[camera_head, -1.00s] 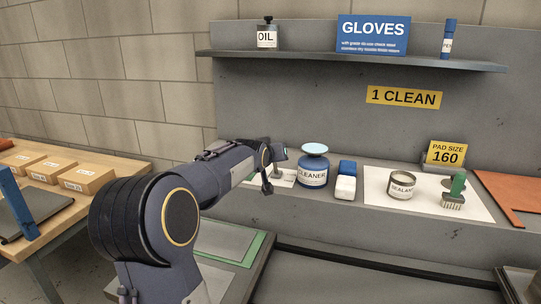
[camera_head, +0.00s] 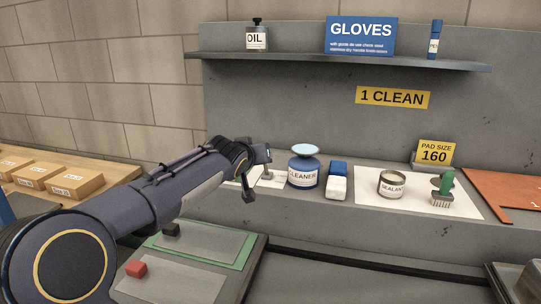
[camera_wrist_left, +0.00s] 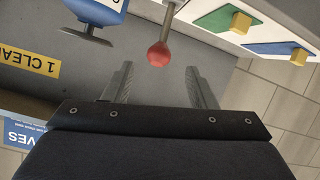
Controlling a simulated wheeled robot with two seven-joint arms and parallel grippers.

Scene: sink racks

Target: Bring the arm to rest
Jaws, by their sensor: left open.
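My left arm comes in from the left in the head view, its gripper (camera_head: 257,174) beside the left side of the blue-and-white cleaner bottle (camera_head: 303,172). In the left wrist view the gripper (camera_wrist_left: 158,70) is open, its two fingers apart. A red ball-shaped knob on a thin stem (camera_wrist_left: 158,54) shows beyond and between the fingertips; I cannot tell that it touches them. Nothing is visibly held. The cleaner bottle's blue body also shows in the wrist view (camera_wrist_left: 97,12), upside down at the upper left. My right gripper is not in view.
A blue-and-white block (camera_head: 337,185), sealant tin (camera_head: 391,184) and green-handled brush (camera_head: 442,190) stand on the ledge right of the cleaner. A shelf (camera_head: 340,60) hangs above.

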